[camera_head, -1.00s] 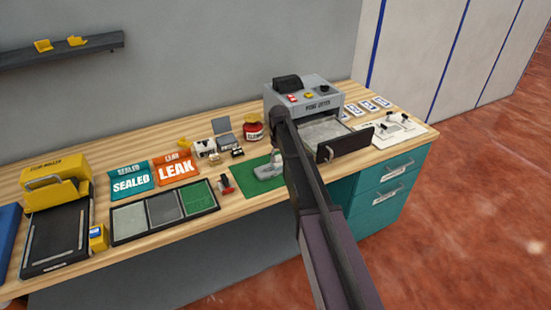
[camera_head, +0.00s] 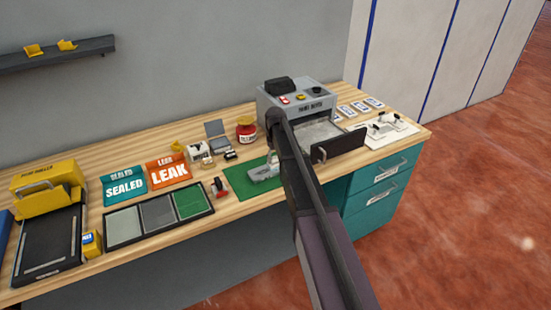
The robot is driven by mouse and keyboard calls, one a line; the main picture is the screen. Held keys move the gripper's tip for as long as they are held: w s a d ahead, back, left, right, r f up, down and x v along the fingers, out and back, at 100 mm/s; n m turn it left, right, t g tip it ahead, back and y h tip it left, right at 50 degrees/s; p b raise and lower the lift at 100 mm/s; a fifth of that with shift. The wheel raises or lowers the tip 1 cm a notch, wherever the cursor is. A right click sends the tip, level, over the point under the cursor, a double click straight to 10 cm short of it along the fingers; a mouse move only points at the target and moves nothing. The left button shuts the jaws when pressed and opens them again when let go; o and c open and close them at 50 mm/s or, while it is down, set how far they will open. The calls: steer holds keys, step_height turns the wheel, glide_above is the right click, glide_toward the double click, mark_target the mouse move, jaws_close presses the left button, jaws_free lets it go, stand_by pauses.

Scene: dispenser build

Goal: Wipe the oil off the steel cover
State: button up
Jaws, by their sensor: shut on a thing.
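A small light grey piece (camera_head: 264,171) lies on the green mat (camera_head: 238,180) near the front of the bench. It may be the steel cover, but it is too small to be sure, and I cannot make out any oil on it. My dark arm crosses the picture just right of it and hides the right part of the mat. My gripper does not show; the arm hides that area. I cannot make out a wiping cloth.
A grey machine (camera_head: 300,95) with an open drawer front (camera_head: 338,146) stands at right. A red jar (camera_head: 246,130), an orange LEAK bin (camera_head: 168,170), a teal SEALED bin (camera_head: 124,188), a three-part tray (camera_head: 160,213) and a yellow machine (camera_head: 46,188) stand left of my arm.

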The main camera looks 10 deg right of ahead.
steer(key=shift+s+a, duration=0.15)
steer(key=shift+a, duration=0.05)
steer(key=shift+s+a, duration=0.2)
steer(key=shift+a, duration=0.6)
steer(key=shift+s+a, duration=0.2)
steer(key=shift+a, duration=0.55)
steer(key=shift+a, duration=0.1)
steer(key=shift+s+a+f, duration=0.1)
steer(key=shift+s+a, duration=0.2)
steer(key=shift+a, duration=0.5)
steer(key=shift+s+a, duration=0.3)
steer(key=shift+a, duration=0.5)
steer(key=shift+a, duration=0.15)
steer(key=shift+s+a, duration=0.25)
steer(key=shift+a, duration=0.5)
steer(key=shift+s+a, duration=0.25)
steer(key=shift+a, duration=0.5)
step_height(320, 180, up, 6)
steer(key=p, duration=0.6)
